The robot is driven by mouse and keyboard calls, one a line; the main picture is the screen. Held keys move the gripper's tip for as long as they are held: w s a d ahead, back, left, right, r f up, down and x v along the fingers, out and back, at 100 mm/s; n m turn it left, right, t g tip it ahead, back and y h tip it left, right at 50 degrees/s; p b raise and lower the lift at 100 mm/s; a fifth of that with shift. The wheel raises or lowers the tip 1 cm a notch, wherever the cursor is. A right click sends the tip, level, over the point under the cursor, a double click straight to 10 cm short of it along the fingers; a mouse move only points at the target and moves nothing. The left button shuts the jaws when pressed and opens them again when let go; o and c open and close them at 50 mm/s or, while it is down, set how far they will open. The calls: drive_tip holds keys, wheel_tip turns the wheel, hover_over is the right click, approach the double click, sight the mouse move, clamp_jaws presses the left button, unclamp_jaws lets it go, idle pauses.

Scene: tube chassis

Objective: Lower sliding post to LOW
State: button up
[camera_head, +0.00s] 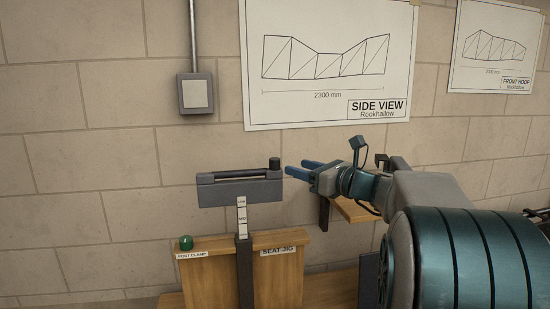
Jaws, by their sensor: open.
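The sliding post (242,217) stands upright in the middle of the seat jig. Its pale strip carries labels; the top one seems to read LOW, with others below it, above a dark sleeve (244,272). A grey block (238,192) with a dark rod and a black knob (275,163) sits on top of the post. A green knob (186,243) is at the left, above the POST CLAMP label. My gripper (291,170) is open, its blue fingers pointing left, just right of the black knob. Whether they touch it I cannot tell.
The wooden jig panel (282,285) carries a SEAT JIG label. A small wooden shelf (355,211) on a dark bracket lies behind my arm. A block wall with a grey switch box (195,94) and two drawings stands behind. Space left of the jig is clear.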

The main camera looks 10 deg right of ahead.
sight(279, 162)
drive_tip(key=p+x, duration=0.2)
drive_tip(key=x, duration=0.7)
drive_tip(key=shift+w+a, duration=0.15)
